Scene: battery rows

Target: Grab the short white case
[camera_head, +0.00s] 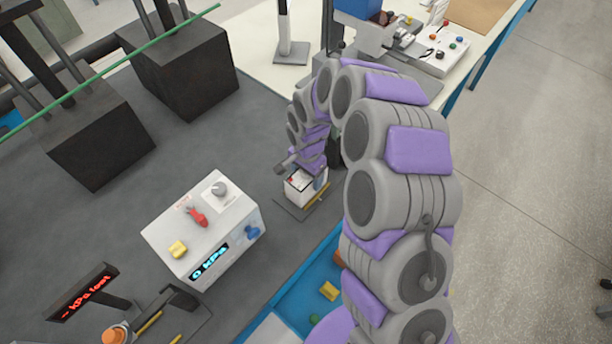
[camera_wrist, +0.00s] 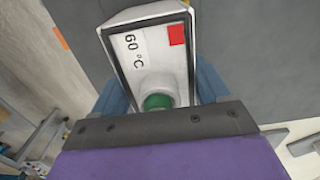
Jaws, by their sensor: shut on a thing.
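The short white case (camera_head: 301,186) is a small white box at the end of my arm, just above or on a flat dark plate with a yellow strip; I cannot tell whether it touches. In the wrist view the case (camera_wrist: 119,46) shows a dark-edged face marked "60 °C", a red square and a round knob with a green part. My gripper (camera_wrist: 158,93) has its blue fingers on both sides of the case and is shut on it. In the head view my gripper (camera_head: 310,172) is partly hidden by my own arm.
A larger white box (camera_head: 205,232) with a "0 kPa" display stands on the dark grey table (camera_head: 120,215) to the left. Two black blocks (camera_head: 188,72) stand behind. A blue tray (camera_head: 290,300) with small coloured pieces lies in front.

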